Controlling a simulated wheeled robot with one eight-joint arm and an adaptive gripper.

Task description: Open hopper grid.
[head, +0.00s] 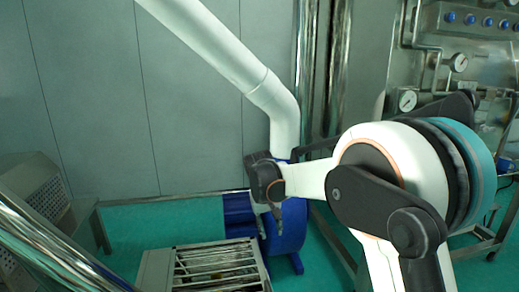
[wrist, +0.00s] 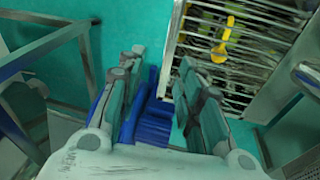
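The hopper grid (head: 218,264) is a metal frame of parallel bars at the bottom of the head view, lying about flat on a pale metal box and cut off by the picture edge. In the wrist view the grid (wrist: 240,72) fills the upper right. A yellow piece (wrist: 222,45) with a rounded end shows at its bars; whether it is on or under them I cannot tell. My gripper (wrist: 158,62) is open, its two fingers apart with nothing between them, left of the grid's edge.
A blue motor-like machine (head: 288,228) stands on the green floor behind the grid. A vented metal unit (head: 42,205) and a shiny rail are at the left. A white pipe (head: 215,52) rises along the grey wall. A steel panel with gauges (head: 465,60) is at the right.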

